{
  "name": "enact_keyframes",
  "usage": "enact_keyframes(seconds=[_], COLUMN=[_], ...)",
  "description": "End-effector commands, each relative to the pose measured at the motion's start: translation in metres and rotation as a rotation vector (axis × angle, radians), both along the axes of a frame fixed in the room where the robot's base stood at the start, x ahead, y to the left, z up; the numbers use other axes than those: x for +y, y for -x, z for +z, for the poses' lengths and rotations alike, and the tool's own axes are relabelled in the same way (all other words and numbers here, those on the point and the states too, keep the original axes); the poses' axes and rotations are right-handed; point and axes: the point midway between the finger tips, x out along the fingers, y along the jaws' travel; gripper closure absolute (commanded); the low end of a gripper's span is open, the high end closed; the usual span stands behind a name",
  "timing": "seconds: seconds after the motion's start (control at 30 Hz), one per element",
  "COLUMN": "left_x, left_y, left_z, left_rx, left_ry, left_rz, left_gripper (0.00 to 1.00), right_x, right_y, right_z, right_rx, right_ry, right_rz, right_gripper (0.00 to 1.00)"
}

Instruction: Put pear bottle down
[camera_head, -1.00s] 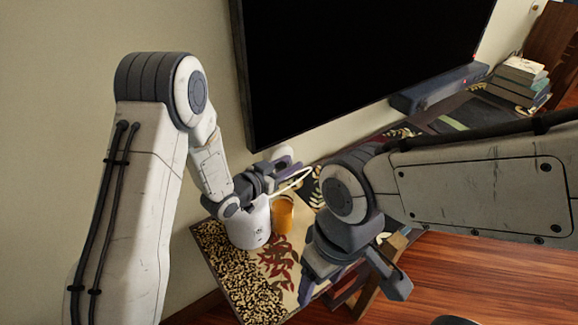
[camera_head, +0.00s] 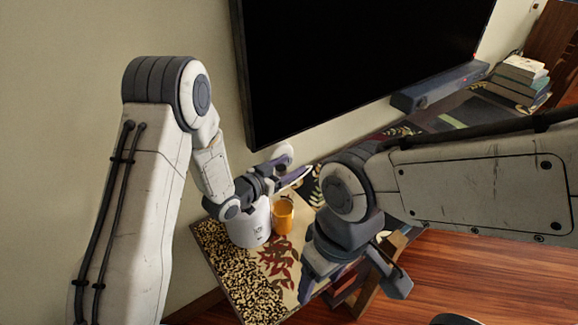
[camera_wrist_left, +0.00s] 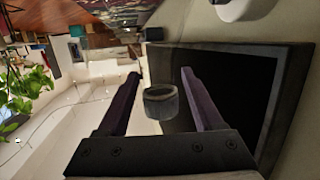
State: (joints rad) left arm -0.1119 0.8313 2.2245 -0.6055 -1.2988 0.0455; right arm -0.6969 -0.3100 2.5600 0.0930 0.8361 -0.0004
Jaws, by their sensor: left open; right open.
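My left gripper (camera_head: 292,172) is open above the back of the patterned table, near the wall below the TV. A pale rounded object (camera_head: 284,151) shows beside its fingers; I cannot tell whether this is the pear bottle. In the left wrist view, the open fingers (camera_wrist_left: 160,75) stand on either side of a grey, round-rimmed thing (camera_wrist_left: 160,103), perhaps a bottle neck, with gaps visible on both sides. My right gripper (camera_head: 352,275) is open and empty at the table's front edge.
An orange cup (camera_head: 283,218) stands on the table beside a white object (camera_head: 250,226) with a small dark mark. The TV (camera_head: 350,65) hangs behind. A soundbar (camera_head: 438,88) and stacked books (camera_head: 520,78) are farther right. The table's front left (camera_head: 245,285) is clear.

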Motion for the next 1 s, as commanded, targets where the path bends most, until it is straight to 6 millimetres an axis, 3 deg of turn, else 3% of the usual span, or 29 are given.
enact_keyframes(seconds=[0.17,0.47,0.63,0.83,1.0], left_x=[0.017,0.058,0.072,0.071,0.056], left_y=[0.017,0.065,0.083,0.088,0.088], left_z=[0.005,0.018,0.026,0.023,0.016], left_rx=[0.0,0.0,0.005,0.025,0.142], left_ry=[0.0,0.001,-0.001,-0.06,-0.282], left_rz=[0.004,0.006,0.004,-0.007,0.001], left_gripper=[0.32,0.32,0.32,0.32,0.32], right_x=[0.0,0.0,0.0,0.0,0.0], right_y=[0.0,0.0,0.0,0.0,0.0], right_z=[-0.005,-0.016,0.001,0.004,0.003], right_rx=[0.0,0.0,0.0,0.0,0.0], right_ry=[0.0,0.0,0.0,0.0,0.0], right_rz=[0.0,0.0,0.0,0.0,0.0], right_gripper=[0.32,0.32,0.32,0.32,0.32])
